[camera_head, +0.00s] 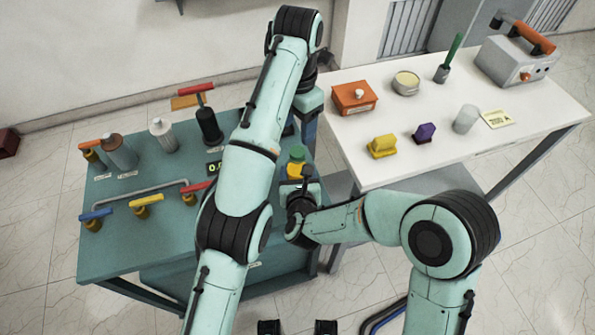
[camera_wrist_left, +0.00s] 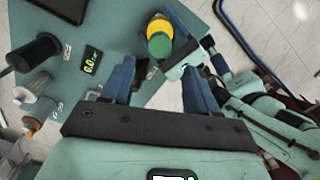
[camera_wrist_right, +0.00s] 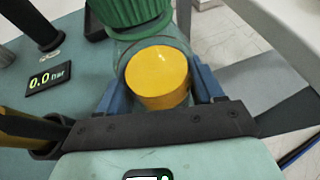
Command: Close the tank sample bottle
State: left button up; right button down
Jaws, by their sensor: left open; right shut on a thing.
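The sample bottle (camera_head: 296,167) has a yellow part and a green part and is at the right edge of the teal table. The yellow part (camera_wrist_right: 157,80) shows between the blue fingers of my right gripper (camera_wrist_right: 153,88), which is shut on the bottle. A ribbed green part (camera_wrist_right: 132,12) shows beyond it, with pale see-through material around the yellow. My left gripper (camera_head: 308,128) is open and empty, pointing down above the bottle. In the left wrist view the bottle's green part (camera_wrist_left: 159,46) lies just past my left fingertips. I cannot tell whether a cap is seated.
The teal table (camera_head: 125,258) carries several valves with coloured handles, a pipe, cylinders, a black post (camera_head: 208,125) and a pressure readout (camera_wrist_left: 89,63). My arms crowd the bottle.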

aim_at(298, 151)
dwell(0.4)
pick_arm(q)
jog(key=shift+f, duration=4)
